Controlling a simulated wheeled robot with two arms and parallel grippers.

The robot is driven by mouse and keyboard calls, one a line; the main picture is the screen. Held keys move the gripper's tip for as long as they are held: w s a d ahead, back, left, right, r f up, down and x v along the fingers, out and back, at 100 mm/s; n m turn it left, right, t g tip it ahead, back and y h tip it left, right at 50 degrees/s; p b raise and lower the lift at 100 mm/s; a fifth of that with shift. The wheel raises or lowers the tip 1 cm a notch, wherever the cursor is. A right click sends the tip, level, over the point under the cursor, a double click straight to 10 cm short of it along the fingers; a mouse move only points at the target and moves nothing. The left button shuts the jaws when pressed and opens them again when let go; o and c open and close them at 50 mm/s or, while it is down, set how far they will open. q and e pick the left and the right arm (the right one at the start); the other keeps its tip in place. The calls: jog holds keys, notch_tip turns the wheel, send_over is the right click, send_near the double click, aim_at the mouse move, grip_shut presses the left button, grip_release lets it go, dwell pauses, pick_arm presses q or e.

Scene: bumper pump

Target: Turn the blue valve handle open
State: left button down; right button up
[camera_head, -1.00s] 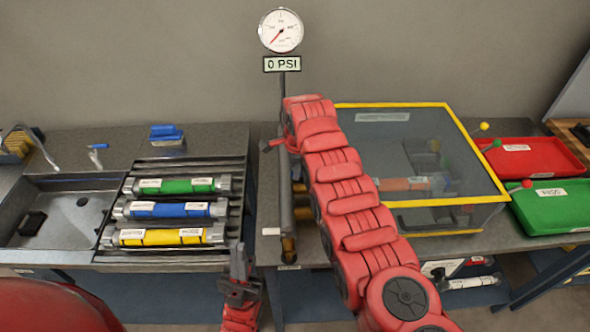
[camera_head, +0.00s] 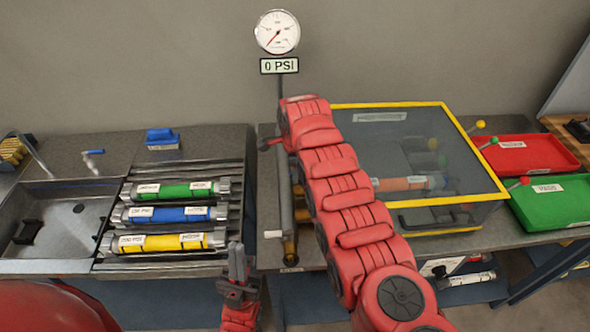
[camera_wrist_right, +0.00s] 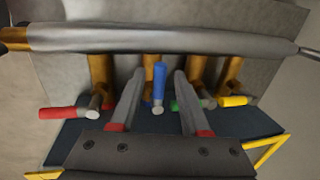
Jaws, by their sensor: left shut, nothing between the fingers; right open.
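The blue valve handle (camera_wrist_right: 159,84) stands upright in the middle of the right wrist view, on a brass pipe stub. My right gripper (camera_wrist_right: 159,76) is open, with one finger to each side of the blue handle. Whether either finger touches it I cannot tell. In the head view the right arm's red links hide this gripper and the blue handle. My left gripper (camera_head: 237,262) is shut and empty, low in front of the bench, well away from the handle. The pressure gauge (camera_head: 277,32) above reads 0 PSI.
Red (camera_wrist_right: 57,112), green (camera_wrist_right: 185,105) and yellow (camera_wrist_right: 233,101) handles stand close beside the blue one. A grey pipe (camera_wrist_right: 170,38) crosses above them. A yellow-edged clear box (camera_head: 420,160) stands right of my right arm. A rack of labelled cylinders (camera_head: 165,214) lies left.

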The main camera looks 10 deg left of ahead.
dwell(0.3)
jog(key=shift+r, duration=0.45)
jog(key=s+r+b, duration=0.3)
jog(key=r+b, duration=0.2)
jog(key=r, duration=1.1)
jog(key=shift+s+d, duration=0.15)
jog(key=shift+d, duration=0.3)
jog(key=shift+r, duration=0.1)
